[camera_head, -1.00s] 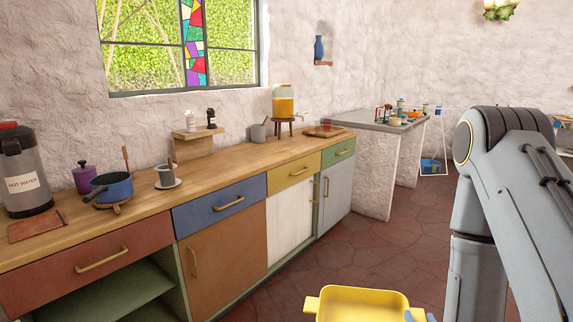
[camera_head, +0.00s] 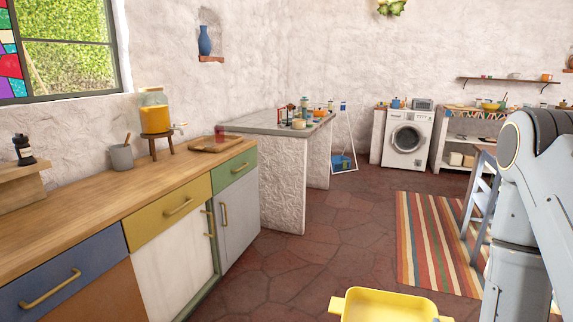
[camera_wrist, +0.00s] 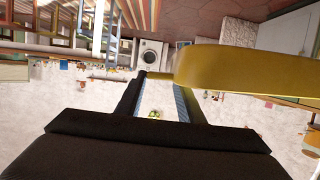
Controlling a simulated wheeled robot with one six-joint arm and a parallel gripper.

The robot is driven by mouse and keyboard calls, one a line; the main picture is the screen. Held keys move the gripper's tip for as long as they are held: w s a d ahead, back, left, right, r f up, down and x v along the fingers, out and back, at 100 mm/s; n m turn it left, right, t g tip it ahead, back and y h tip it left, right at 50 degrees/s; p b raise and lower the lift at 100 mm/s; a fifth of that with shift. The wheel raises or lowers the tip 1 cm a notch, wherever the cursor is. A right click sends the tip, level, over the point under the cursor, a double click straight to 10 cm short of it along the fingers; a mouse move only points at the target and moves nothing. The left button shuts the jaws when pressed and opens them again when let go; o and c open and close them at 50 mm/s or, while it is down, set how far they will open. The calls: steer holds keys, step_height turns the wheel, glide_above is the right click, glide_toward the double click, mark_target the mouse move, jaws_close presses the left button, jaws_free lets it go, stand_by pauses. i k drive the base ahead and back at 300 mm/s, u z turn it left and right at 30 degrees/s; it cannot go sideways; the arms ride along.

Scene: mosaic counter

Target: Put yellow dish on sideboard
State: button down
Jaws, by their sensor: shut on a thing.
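The yellow dish (camera_head: 385,306), rectangular with a small side handle, is at the bottom of the head view, cut off by the frame edge. In the wrist view the yellow dish (camera_wrist: 250,70) spans the upper right, and its handle sits between the fingertips. My gripper (camera_wrist: 160,79) is shut on that handle and holds the dish up over the floor. The fingers are almost wholly hidden in the head view. A wooden-topped cabinet (camera_head: 95,215) with coloured drawers runs along the left wall. A white shelf unit (camera_head: 449,152) stands at the far right. I cannot tell which is the sideboard.
A glass drink dispenser (camera_head: 154,112), a grey crock (camera_head: 121,157) and a wooden board (camera_head: 215,145) stand on the cabinet. A grey-topped counter (camera_head: 262,125) lies beyond. Mid floor is clear.

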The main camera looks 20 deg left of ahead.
mark_target(131, 188)
steer(key=u, duration=0.1)
steer(key=i, duration=1.25)
steer(key=u, duration=1.15)
steer(key=i, duration=0.65)
steer(key=u, duration=0.8)
